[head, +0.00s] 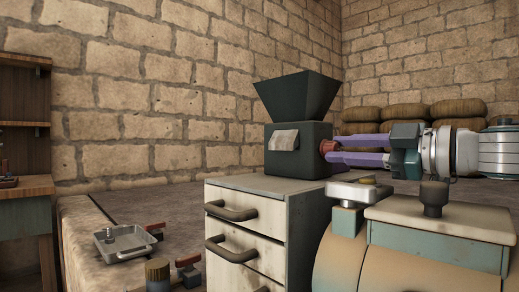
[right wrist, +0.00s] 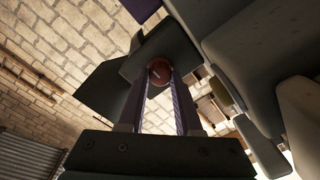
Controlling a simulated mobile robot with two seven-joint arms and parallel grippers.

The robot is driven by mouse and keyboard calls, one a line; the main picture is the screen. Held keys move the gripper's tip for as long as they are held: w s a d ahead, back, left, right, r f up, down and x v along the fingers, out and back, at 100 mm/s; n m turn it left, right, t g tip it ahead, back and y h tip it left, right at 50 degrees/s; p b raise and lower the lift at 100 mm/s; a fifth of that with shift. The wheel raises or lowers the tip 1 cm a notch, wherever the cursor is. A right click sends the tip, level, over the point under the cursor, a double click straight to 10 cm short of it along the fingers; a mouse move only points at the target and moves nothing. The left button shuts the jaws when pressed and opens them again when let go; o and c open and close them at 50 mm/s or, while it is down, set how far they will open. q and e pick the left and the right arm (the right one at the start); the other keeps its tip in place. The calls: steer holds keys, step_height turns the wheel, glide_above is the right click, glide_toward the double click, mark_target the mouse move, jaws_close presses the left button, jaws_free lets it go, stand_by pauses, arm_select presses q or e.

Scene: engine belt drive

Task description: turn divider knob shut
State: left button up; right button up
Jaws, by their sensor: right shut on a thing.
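The dark green hopper machine (head: 297,130) stands on a pale drawer cabinet (head: 262,184), with a flared funnel on top and a small grey spout on its front. The red divider knob (head: 327,147) is on its right side. My right gripper (head: 332,152) reaches in from the right with two purple fingers and is shut on the knob. In the right wrist view the red knob face (right wrist: 159,72) sits between the fingertips, with a pale mark across it. The fingers partly cover the knob. My left gripper is not in view.
Several sacks (head: 405,116) are stacked behind my right arm. A metal tray (head: 124,242) lies on a low ledge at the left. A wooden shelf (head: 24,130) stands at the far left. A brick wall (head: 150,80) closes the back.

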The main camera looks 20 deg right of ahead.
jaws_close()
steer(key=shift+n+p, duration=0.35)
steer(key=shift+n, duration=0.35)
steer(key=shift+n+p, duration=0.45)
steer(key=shift+n, duration=0.75)
steer(key=n, duration=0.4)
steer(key=shift+n+p, duration=0.3)
steer(key=shift+p, duration=0.1)
steer(key=n, duration=0.4)
steer(key=shift+f+h, duration=0.1)
steer(key=shift+h, duration=0.3)
steer(key=shift+n+b, duration=0.3)
steer(key=shift+n, duration=2)
